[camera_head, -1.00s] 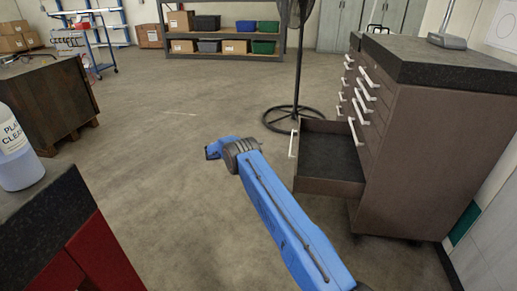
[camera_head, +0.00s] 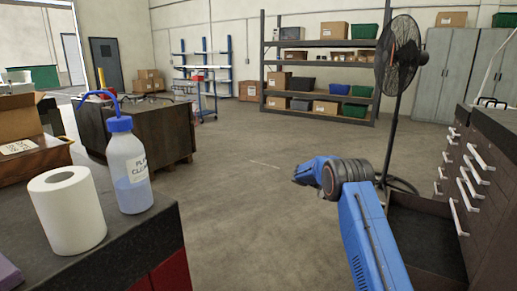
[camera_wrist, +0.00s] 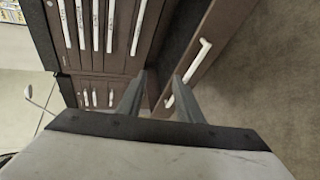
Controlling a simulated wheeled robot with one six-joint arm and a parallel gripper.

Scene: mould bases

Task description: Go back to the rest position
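My gripper (camera_wrist: 158,92) shows in the wrist view with its two fingers apart and nothing between them. In that view the open drawer's front, with its white handle (camera_wrist: 205,47), lies beyond the fingers; the right finger overlaps the handle, and I cannot tell the gap between them. In the head view my blue arm reaches up in front of the drawer cabinet, and the fingers cannot be made out. The open drawer (camera_head: 425,230) sticks out of the dark brown cabinet (camera_head: 498,215) at the right and looks empty.
A black fan (camera_head: 398,55) stands behind my arm, beside the cabinet. At the left, a dark worktop (camera_head: 150,240) holds a paper roll (camera_head: 68,210) and a wash bottle (camera_head: 128,170). A shelf rack (camera_head: 320,95) stands at the back. The middle floor is clear.

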